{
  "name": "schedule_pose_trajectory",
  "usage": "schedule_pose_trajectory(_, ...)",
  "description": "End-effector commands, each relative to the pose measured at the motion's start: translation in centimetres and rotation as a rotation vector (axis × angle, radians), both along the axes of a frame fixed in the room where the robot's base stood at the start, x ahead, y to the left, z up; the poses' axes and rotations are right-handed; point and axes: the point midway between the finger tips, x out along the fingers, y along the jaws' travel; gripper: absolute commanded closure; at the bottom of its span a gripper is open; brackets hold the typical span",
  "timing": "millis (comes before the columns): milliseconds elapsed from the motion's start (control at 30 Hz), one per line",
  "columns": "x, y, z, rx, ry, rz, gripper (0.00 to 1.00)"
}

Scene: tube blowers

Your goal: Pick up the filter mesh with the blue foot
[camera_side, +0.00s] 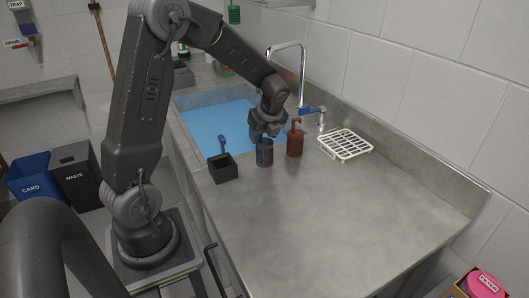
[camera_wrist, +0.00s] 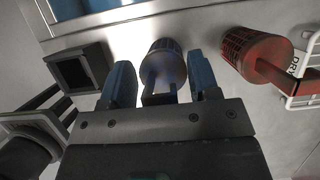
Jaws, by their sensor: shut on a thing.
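The filter mesh with the blue foot (camera_side: 265,154) is a small dark blue cylinder on the steel counter, between a black box and a red filter mesh. It also shows in the wrist view (camera_wrist: 163,62), straight ahead between my fingers. My gripper (camera_side: 266,134) points down over its top and is shut on its upper part. In the wrist view the two blue-grey fingers (camera_wrist: 162,84) stand on either side of it. The mesh looks upright. I cannot tell whether its foot touches the counter.
The red filter mesh (camera_side: 295,142) stands close to the right. The black box (camera_side: 223,172), with a blue-handled thing at its back, is to the left. A white drying rack (camera_side: 345,145) lies further right. A blue-filled sink (camera_side: 217,122) is behind. The front counter is clear.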

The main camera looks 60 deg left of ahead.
Motion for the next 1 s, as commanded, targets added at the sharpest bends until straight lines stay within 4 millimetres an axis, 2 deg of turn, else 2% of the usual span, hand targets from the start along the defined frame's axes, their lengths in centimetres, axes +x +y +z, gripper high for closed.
schedule_pose_trajectory(367, 0.0, 0.0, 0.5, 0.001, -0.002, 0.0, 0.79)
schedule_pose_trajectory(467, 0.1, 0.0, 1.3, 0.001, -0.004, 0.001, 0.79)
schedule_pose_trajectory(633, 0.1, 0.0, 4.2, 0.002, -0.007, 0.001, 0.79)
schedule_pose_trajectory(1000, -6.7, 4.5, 8.9, 0.002, -0.004, 0.008, 0.79)
